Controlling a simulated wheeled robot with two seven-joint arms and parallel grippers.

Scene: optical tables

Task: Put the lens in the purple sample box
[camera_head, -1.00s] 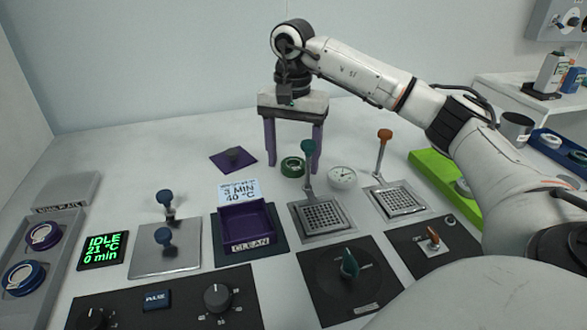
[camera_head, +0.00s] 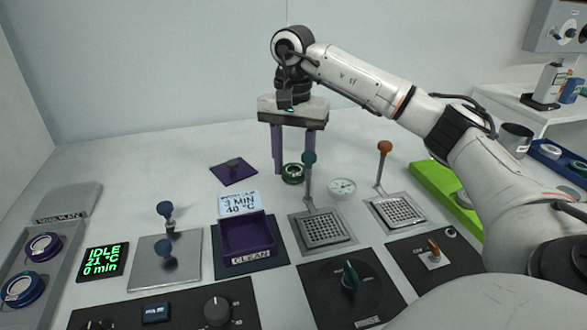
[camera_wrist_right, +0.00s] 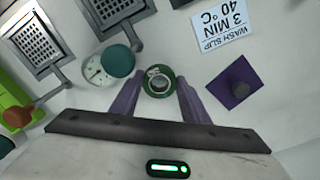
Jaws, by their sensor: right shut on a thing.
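The lens (camera_head: 292,177), a round piece in a dark green ring, is between the purple fingertips of my right gripper (camera_head: 293,168). My right gripper is shut on it; in the right wrist view the lens (camera_wrist_right: 158,82) shows between both fingers. I cannot tell whether it is clear of the table. The purple sample box (camera_head: 246,238) is open and looks empty, with a CLEAN label on its front. It stands nearer and to the left of the lens. My left gripper is not in view.
A purple knobbed plate (camera_head: 233,172) lies left of the lens. A round dial (camera_head: 342,188) and a teal-knobbed lever (camera_head: 309,158) stand close to the right, with an orange-knobbed lever (camera_head: 384,148) farther right. A wash slip (camera_head: 239,203) lies behind the box.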

